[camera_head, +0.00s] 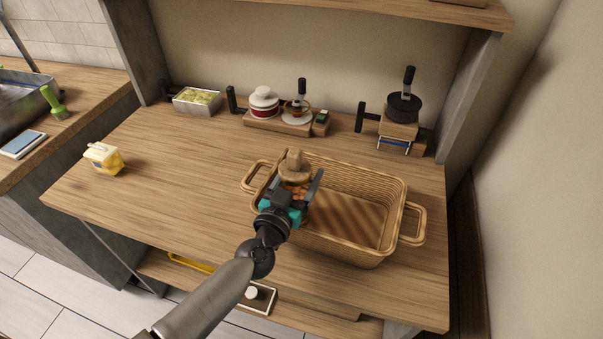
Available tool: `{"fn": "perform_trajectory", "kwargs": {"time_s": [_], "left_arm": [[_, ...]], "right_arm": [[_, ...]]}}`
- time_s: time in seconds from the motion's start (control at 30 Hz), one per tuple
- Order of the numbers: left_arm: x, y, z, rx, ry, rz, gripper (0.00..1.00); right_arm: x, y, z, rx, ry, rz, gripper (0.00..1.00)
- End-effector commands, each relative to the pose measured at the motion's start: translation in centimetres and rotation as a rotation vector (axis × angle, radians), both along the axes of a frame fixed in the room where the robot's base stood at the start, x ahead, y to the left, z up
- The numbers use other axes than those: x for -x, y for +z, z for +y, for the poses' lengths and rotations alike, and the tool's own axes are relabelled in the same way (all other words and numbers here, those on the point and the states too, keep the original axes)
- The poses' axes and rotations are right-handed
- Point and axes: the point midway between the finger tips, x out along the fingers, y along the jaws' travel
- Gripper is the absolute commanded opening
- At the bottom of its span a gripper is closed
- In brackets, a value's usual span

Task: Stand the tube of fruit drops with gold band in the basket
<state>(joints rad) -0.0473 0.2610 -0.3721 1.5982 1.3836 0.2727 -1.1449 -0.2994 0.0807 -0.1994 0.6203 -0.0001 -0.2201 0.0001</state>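The basket (388,190) is a rectangular woven wicker one with a handle at each end, standing on the wooden table. A jar-like container (295,173) with a tan knobbed lid and orange-brown contents is upright at its left end; it may be the tube of fruit drops. No gold band can be made out. My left gripper (295,186) is at this container, with a finger on each side. Whether the fingers touch it is too small to tell. The gripper hides its lower part, so I cannot tell whether it rests on the basket floor. My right gripper is out of view.
A yellow-and-white container (104,159) stands at the table's left. Along the back are a tray of pale green stuff (198,100), a red-and-white jar (264,103) and a dark pan-like item (404,107). A shelf (400,10) overhangs the back.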

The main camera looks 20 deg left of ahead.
Motion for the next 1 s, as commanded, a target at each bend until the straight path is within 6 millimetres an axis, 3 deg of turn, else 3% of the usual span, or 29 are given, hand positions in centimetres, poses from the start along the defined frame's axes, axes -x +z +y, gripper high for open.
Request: {"fn": "perform_trajectory", "kwargs": {"time_s": [0.03, 0.23, 0.57, 0.77, 1.0], "left_arm": [[0.0, 0.0, 0.0, 0.000, 0.000, 0.000, 0.79], [0.0, 0.0, 0.0, 0.001, 0.000, 0.000, 1.00], [0.0, 0.5, 0.0, 0.002, 0.000, 0.000, 1.00], [2.5, 0.2, 0.3, 0.000, -0.001, 0.004, 1.00], [6.9, 0.2, 0.8, 0.000, -0.001, 0.004, 1.00]], "right_arm": [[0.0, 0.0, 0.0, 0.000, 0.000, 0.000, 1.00], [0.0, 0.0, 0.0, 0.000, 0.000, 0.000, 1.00], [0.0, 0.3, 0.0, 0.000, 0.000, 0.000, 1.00], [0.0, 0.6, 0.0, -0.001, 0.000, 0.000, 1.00], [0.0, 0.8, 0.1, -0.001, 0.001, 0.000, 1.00]]}}
